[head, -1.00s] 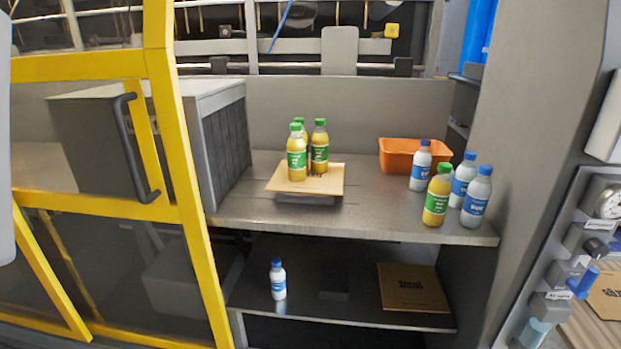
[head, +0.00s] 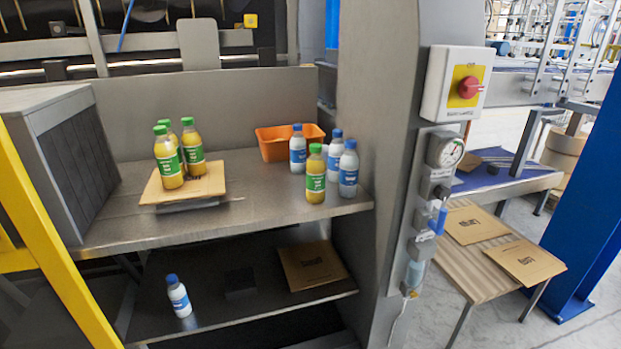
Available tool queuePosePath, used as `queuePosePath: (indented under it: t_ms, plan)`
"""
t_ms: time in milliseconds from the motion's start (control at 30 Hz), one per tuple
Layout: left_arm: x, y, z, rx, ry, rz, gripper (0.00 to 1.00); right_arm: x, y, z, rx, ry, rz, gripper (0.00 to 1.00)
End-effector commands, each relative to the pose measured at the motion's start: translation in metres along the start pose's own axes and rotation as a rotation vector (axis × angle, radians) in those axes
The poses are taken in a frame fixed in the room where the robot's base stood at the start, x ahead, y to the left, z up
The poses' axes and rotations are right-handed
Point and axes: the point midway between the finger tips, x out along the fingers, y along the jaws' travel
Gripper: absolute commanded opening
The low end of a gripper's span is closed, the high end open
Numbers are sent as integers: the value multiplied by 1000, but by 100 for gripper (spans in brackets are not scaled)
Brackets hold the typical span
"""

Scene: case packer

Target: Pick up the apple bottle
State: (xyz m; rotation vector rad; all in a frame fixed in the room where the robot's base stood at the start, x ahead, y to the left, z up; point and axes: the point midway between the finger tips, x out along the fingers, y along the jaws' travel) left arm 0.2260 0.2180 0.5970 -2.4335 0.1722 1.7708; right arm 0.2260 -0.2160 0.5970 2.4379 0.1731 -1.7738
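In the head view, several apple bottles with green caps, yellow juice and green labels stand on the upper metal shelf. A close group of them, with one apple bottle (head: 167,162) in front, stands on a cardboard sheet (head: 210,186) at the left. A single apple bottle (head: 315,176) stands upright near the right end of the shelf, beside bottles with blue caps. Neither of my grippers is in view.
Blue-capped bottles (head: 348,172) crowd the single apple bottle, with an orange bin (head: 270,148) behind. Another blue-capped bottle (head: 179,297) and flat cardboard (head: 312,265) are on the lower shelf. A grey column (head: 385,110) bounds the shelf at right; a yellow frame (head: 55,235) stands left.

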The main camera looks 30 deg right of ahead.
Motion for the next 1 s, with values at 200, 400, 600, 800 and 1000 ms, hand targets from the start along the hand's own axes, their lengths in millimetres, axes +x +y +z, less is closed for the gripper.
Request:
queuePosePath:
  t_ms: [200, 400, 600, 800, 1000]
  plan:
    - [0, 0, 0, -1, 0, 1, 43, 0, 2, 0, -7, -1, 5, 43]
    - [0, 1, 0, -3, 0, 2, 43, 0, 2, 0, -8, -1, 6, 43]
    - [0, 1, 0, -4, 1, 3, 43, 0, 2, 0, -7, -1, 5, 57]
    - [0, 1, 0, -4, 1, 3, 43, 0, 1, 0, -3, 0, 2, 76]
    - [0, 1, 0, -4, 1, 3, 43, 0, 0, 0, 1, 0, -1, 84]
